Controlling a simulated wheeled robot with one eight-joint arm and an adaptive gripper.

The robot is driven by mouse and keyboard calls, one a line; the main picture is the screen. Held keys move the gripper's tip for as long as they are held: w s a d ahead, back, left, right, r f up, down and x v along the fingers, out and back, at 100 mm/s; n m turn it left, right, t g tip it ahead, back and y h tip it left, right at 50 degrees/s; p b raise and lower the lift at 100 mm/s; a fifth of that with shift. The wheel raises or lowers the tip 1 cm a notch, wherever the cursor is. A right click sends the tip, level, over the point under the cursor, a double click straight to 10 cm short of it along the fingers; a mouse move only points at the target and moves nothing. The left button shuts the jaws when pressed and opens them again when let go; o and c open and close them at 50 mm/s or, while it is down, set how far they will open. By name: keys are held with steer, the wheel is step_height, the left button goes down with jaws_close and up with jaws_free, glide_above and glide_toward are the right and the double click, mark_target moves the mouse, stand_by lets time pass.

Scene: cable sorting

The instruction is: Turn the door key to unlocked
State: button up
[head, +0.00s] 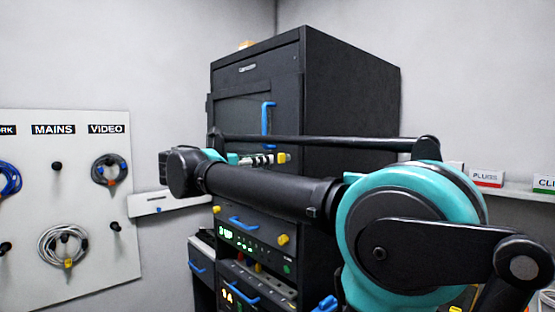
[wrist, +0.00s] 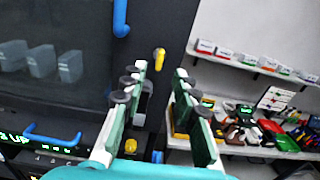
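The yellow door key (wrist: 160,58) sits on the dark cabinet door's right edge in the wrist view, its long part close to upright with a slight tilt. In the head view a yellow piece (head: 283,158), likely the same key, shows just right of my fingertips. My gripper (wrist: 160,72) is open and empty, with one finger on each side of the key's line. The fingertips appear short of the key, and I cannot tell the exact gap. The cabinet door (head: 240,112) looks closed and has a blue handle (head: 267,118), which also shows in the wrist view (wrist: 121,18).
Below the door are drawers with a blue handle (head: 243,223) and a lit panel (head: 250,240). A white cable board (head: 90,270) hangs at the left. A shelf with labelled boxes (wrist: 250,57) and a cluttered lower shelf stand right of the cabinet.

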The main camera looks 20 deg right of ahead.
steer(key=x, duration=0.7)
jaws_close()
